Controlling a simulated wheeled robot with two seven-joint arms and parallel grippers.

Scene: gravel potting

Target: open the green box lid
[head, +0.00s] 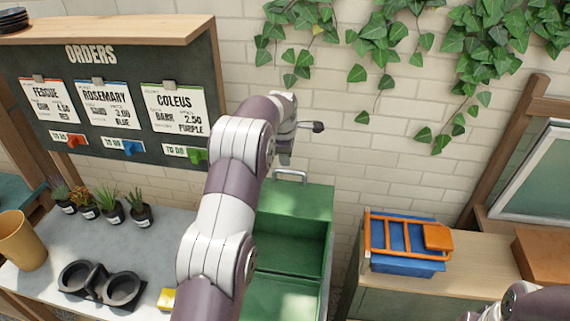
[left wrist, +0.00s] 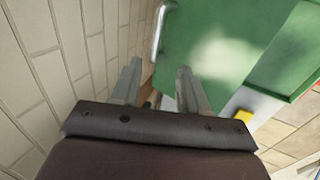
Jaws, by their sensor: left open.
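The green box (head: 328,262) stands in the middle of the head view, partly hidden by my left arm. A green panel with a metal handle (head: 290,177) forms its far end, and a darker green recess shows in front of it. I cannot tell the lid's exact angle. My left gripper (head: 290,140) is above and beyond the handle, near the brick wall, apart from it. In the left wrist view its two fingers (left wrist: 158,88) are spread with nothing between them. The green panel (left wrist: 205,45) and handle (left wrist: 159,28) lie past them. My right gripper is out of view.
Left of the box, a grey table holds several small potted plants (head: 139,212), a tan pot (head: 20,240), dark cup holders (head: 122,288) and a yellow object (head: 167,299). Right, a blue crate with an orange rack (head: 405,240) sits on a wooden cabinet. Ivy hangs above.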

